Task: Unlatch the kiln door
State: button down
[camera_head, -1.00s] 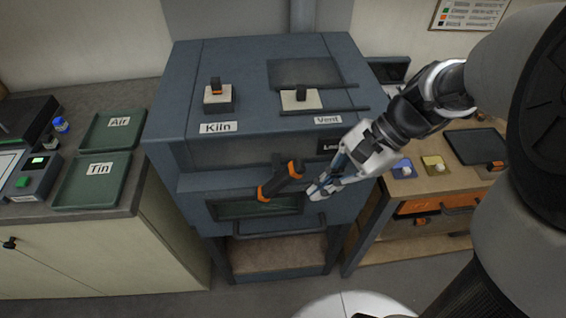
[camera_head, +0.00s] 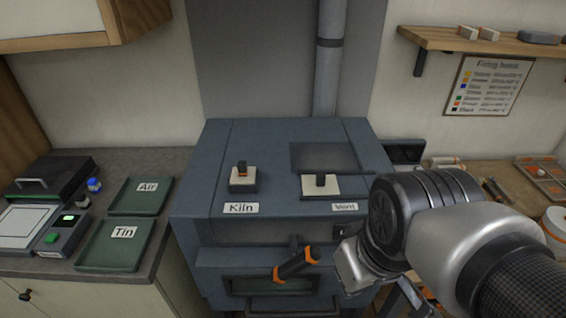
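The kiln (camera_head: 230,232) is a blue-grey box in the centre, with its small windowed door (camera_head: 262,288) low on the front face. The door looks shut; its lower part runs to the bottom edge. The latch handle (camera_head: 296,264), black with orange ends, lies slantwise across the top of the door, its right end higher. My arm reaches in from the right, its pale wrist part (camera_head: 358,268) to the right of the latch and apart from it in the picture.
The Kiln switch (camera_head: 243,178) and the Vent switch (camera_head: 321,185) stand on the kiln top. Green Air (camera_head: 141,195) and Tin (camera_head: 118,245) trays lie on the left counter. A workbench (camera_head: 490,178) is on the right, below a wall shelf (camera_head: 490,43).

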jog(key=w+a+r+n+g+p, duration=0.2)
jog(key=w+a+r+n+p, duration=0.45)
jog(key=n+p, duration=0.35)
jog(key=n+g+h+p, duration=0.1)
jog(key=n+p, duration=0.4)
jog(key=p, duration=0.2)
send_over(293, 263)
jog(key=shift+a+f, duration=0.15)
jog(key=shift+f, duration=6.4)
